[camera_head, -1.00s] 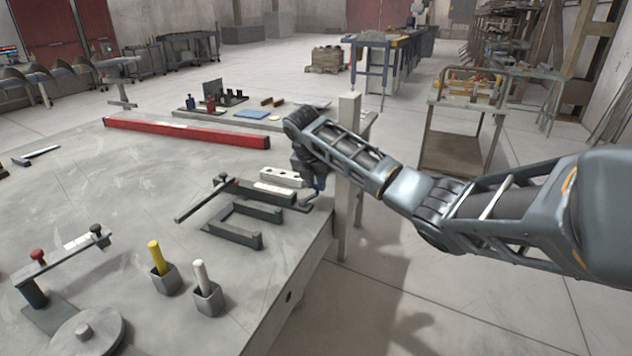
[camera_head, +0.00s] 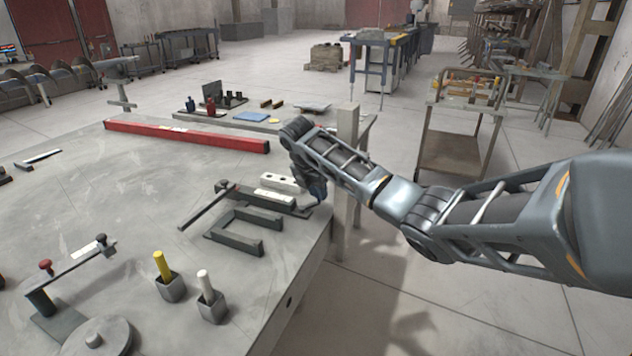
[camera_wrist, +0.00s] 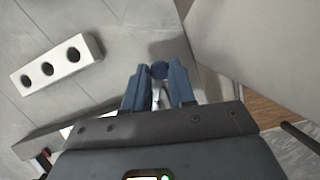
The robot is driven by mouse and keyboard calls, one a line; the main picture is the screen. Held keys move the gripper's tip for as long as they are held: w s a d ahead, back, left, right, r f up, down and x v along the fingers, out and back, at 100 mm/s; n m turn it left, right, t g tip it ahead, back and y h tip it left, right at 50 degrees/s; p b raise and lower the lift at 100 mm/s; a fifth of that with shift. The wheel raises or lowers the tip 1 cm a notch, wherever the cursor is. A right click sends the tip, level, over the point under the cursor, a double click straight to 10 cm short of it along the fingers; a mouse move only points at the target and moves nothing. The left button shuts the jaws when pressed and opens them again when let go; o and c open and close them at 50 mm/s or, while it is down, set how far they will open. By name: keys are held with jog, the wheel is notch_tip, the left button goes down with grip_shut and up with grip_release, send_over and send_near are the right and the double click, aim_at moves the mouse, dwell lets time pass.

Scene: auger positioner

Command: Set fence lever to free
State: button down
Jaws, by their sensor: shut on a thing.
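My gripper (camera_wrist: 159,82) points down at the front right edge of the grey table. A dark U-shaped frame (camera_head: 235,240) lies just in front of that bar. Which position the lever is in cannot be read.
A white block with three holes (camera_head: 280,183) lies behind the bar; it also shows in the wrist view (camera_wrist: 57,65). A long red beam (camera_head: 190,135) lies farther back. Yellow (camera_head: 162,265) and white (camera_head: 205,284) handles stand in holders in front. A pale post (camera_head: 346,160) rises beside my wrist.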

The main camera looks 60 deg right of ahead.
jog(key=shift+s+m, duration=0.1)
jog(key=shift+m, duration=0.2)
jog(key=c, duration=0.9)
grip_release()
jog(key=shift+a, duration=0.1)
jog(key=shift+c, duration=0.2)
jog(key=v, duration=0.7)
jog(key=shift+r, duration=0.35)
jog(key=shift+a, duration=0.15)
jog(key=shift+c, duration=0.5)
